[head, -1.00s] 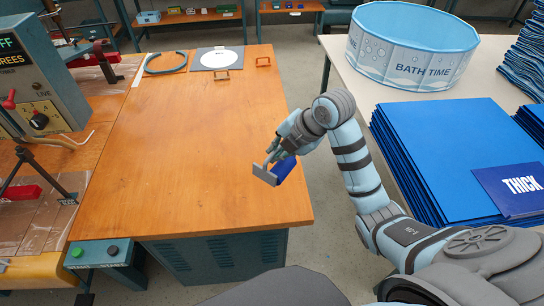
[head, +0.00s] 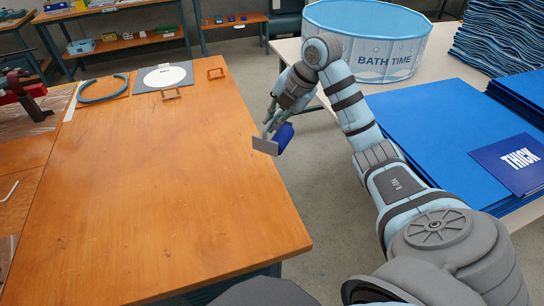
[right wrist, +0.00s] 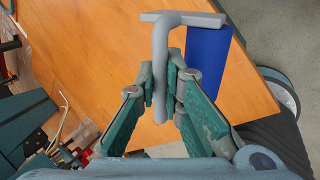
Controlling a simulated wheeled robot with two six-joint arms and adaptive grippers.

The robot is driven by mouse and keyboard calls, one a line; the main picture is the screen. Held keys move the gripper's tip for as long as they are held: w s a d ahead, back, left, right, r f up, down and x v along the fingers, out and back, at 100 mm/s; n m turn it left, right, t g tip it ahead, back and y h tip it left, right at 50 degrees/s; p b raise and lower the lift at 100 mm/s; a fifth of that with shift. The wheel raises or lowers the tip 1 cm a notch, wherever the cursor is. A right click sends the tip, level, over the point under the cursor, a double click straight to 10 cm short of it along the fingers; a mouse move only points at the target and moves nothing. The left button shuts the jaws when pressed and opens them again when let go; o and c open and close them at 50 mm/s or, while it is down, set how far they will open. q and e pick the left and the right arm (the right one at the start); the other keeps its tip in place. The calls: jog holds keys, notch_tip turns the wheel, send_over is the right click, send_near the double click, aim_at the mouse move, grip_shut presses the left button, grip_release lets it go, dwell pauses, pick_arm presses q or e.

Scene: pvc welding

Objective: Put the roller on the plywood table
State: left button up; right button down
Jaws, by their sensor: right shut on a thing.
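The roller appears held above the table's edge, but I cannot tell the exact height. My left gripper is not in view.
A blue bath tub (head: 375,45) and stacked blue sheets (head: 440,130) are on the white table at right. A white disc (head: 165,76), small wooden frames and a curved tube (head: 103,88) lie at the plywood table's far end. Its middle is clear.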

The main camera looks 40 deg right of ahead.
jog(key=f, duration=0.5)
jog(key=w+f+b, duration=0.1)
jog(key=f, duration=0.4)
jog(key=f+b, duration=0.1)
jog(key=f, duration=0.4)
jog(key=shift+w+a+f, duration=0.1)
jog(key=shift+w+f, duration=0.2)
jog(key=shift+w, duration=0.1)
jog(key=shift+f, duration=0.2)
jog(key=c, duration=2.2)
grip_release()
jog(key=shift+w, duration=0.2)
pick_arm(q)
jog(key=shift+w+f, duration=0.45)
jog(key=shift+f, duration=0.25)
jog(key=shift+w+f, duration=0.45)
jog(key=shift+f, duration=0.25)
pick_arm(e)
jog(key=o, duration=0.5)
jog(key=shift+s, duration=0.1)
jog(key=shift+r, duration=0.1)
